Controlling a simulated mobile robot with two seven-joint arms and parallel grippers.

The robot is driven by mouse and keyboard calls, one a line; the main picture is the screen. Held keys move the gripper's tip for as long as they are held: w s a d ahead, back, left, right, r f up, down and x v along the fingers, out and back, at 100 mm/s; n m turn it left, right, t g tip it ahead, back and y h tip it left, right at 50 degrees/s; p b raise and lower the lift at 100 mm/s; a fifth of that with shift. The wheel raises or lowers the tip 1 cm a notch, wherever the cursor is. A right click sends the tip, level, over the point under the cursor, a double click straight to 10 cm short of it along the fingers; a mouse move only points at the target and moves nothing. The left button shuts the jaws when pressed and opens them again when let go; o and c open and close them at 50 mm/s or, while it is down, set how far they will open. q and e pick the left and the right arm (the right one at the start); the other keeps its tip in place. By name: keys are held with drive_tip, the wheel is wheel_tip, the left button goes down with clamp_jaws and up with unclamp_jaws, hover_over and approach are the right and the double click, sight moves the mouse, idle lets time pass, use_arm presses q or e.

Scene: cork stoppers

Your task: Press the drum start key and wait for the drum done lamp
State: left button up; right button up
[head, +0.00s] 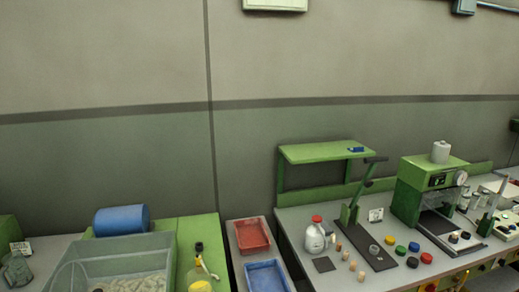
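A blue drum (120,220) lies on its side at the lower left, behind a grey tub (150,262) with pale pieces in it. A green surface (186,230) shows beside and behind the tub. I cannot make out a drum start key or a drum done lamp in the head view. Neither of my grippers is in view.
A red tray (252,235) and a blue tray (266,277) stand on a narrow table right of the tub. The right bench holds a white jug (315,238) with a red cap, a green lever press (350,208), several coloured caps and a green machine (425,190).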

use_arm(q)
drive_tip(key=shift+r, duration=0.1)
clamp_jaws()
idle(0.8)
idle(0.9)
